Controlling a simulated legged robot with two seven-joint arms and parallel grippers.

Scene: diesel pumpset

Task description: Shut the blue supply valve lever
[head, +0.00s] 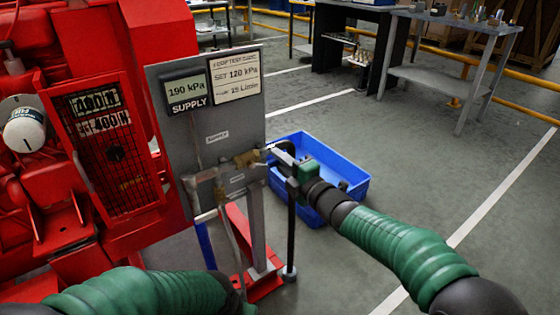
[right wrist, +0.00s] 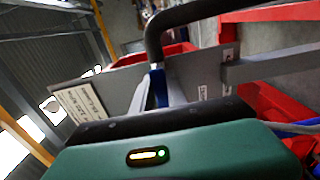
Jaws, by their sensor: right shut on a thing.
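The grey panel (head: 225,125) carries a supply gauge reading 190 kPa and a plate saying SET 120 kPa. A brass valve (head: 247,158) sits on the pipe low on its front. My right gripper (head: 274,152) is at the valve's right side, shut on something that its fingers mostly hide.
The red pumpset (head: 90,130) fills the left. A blue crate (head: 345,190) stands on the floor behind my right gripper. A blue hose (head: 205,245) hangs below the panel. A workbench (head: 450,30) stands at the back. The floor at right is clear.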

